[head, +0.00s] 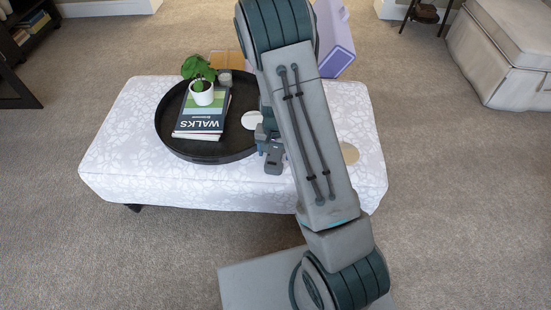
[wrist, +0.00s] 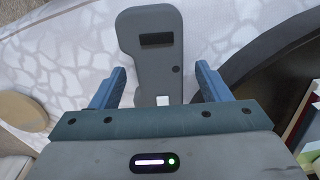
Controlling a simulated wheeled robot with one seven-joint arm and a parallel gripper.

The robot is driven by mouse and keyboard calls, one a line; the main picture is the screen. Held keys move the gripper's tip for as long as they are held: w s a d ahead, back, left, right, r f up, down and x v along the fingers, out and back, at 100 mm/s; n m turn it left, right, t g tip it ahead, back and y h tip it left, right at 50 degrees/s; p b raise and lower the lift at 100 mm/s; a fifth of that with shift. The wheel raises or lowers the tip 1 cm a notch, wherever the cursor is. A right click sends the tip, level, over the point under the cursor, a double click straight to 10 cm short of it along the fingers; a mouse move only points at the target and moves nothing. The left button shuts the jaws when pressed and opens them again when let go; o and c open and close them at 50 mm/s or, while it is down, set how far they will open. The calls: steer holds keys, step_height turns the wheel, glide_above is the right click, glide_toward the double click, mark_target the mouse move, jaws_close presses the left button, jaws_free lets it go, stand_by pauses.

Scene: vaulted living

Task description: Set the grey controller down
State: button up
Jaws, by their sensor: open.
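The grey controller (wrist: 150,48) lies on the white patterned ottoman (head: 120,150), with a dark rectangular patch and a small white patch on its face. In the head view the controller (head: 275,160) is near the ottoman's front edge, right of the black round tray (head: 200,158). My gripper (wrist: 158,84) is open, its blue fingers on either side of the controller's narrow end with gaps showing at both sides. In the head view my gripper (head: 266,135) is partly hidden by my arm.
The tray holds a potted plant (head: 203,95), books (head: 203,122) and a small grey cup (head: 225,78). A white disc (head: 252,120) is at the tray's right side. A tan disc (head: 349,153) lies at the ottoman's right. A purple object (head: 338,40) is behind.

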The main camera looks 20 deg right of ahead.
steer(key=c, duration=1.3)
steer(key=shift+r, duration=0.15)
